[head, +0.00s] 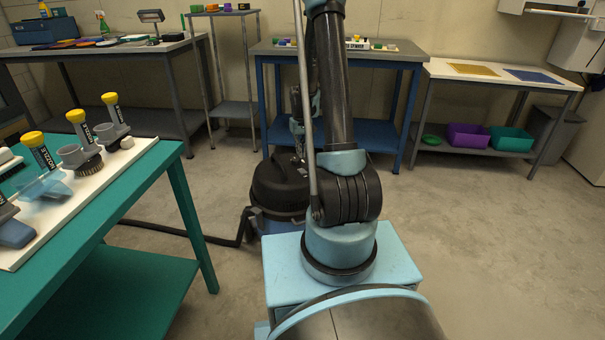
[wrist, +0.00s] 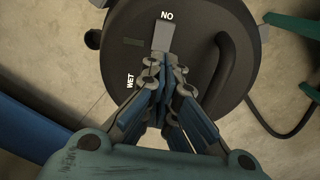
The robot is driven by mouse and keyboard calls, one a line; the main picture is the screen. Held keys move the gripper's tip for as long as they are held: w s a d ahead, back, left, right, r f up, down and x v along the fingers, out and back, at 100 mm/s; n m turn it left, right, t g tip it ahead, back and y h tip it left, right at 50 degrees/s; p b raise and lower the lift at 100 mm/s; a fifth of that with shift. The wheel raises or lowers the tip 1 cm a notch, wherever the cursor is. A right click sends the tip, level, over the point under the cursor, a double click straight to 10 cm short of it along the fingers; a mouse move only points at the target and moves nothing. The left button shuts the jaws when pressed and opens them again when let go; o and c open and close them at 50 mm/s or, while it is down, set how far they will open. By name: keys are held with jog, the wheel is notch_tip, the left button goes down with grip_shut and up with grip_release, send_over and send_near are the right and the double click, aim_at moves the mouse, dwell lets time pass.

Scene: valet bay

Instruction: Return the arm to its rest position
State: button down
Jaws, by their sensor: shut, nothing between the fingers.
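My gripper (wrist: 162,72) is shut and empty in the wrist view, its blue-and-grey fingers together above a round black lid. The lid belongs to the vacuum (head: 280,188), which stands on the floor behind my arm's base in the head view; it also shows in the wrist view (wrist: 190,28). The lid bears the words "NO" and "WET", a grey tab and a curved handle (wrist: 228,72). The fingertips appear just below the tab; whether they touch it, I cannot tell. In the head view, my arm stands upright and partly hides the gripper.
A teal table (head: 125,185) with a white board of yellow-capped nozzle tools stands close on the left. A blue workbench (head: 405,57) stands behind the vacuum. A black hose (head: 190,233) runs across the floor. Floor on the right is clear.

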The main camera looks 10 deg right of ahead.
jog(key=s+r+m+t, duration=0.1)
jog(key=s+r, duration=1.7)
jog(key=s, duration=0.1)
jog(key=s+f+m+t, duration=0.1)
jog(key=s+f, duration=0.1)
jog(key=s, duration=1.8)
jog(key=shift+d+f, duration=0.2)
jog(key=shift+d, duration=0.05)
